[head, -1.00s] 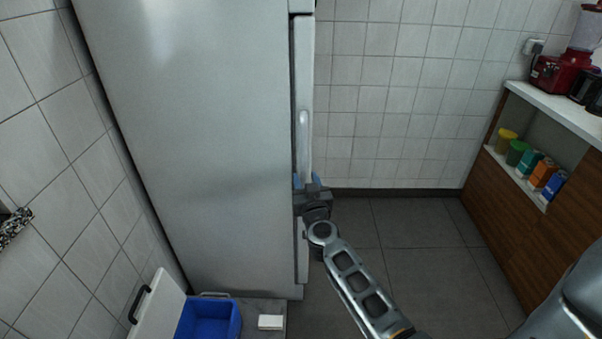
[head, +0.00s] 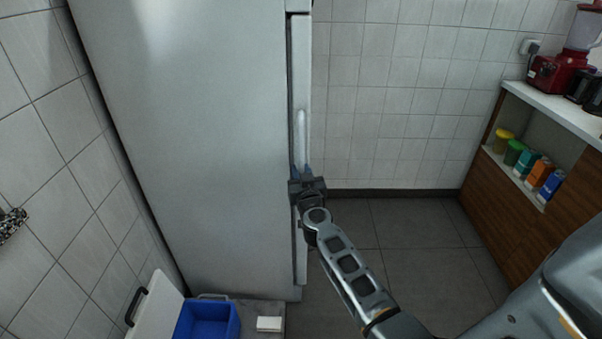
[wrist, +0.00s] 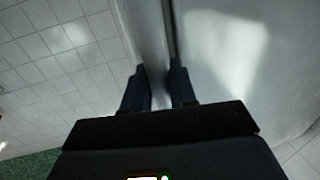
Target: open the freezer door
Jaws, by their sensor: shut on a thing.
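The tall grey freezer (head: 200,150) fills the left and middle of the head view. Its door (head: 301,80) shows edge-on on the right side, with a pale vertical handle (head: 301,130). The door looks shut or nearly so; a dark seam runs between it and the body. My gripper (head: 302,171) is at the lower part of the handle. In the wrist view its two dark fingers (wrist: 160,85) stand on either side of a narrow pale upright bar and are shut on it. The exact contact is partly hidden by the fingers.
A wooden counter (head: 545,225) with several coloured containers and a red blender (head: 560,72) stands at right. The tiled floor (head: 410,225) between is clear.

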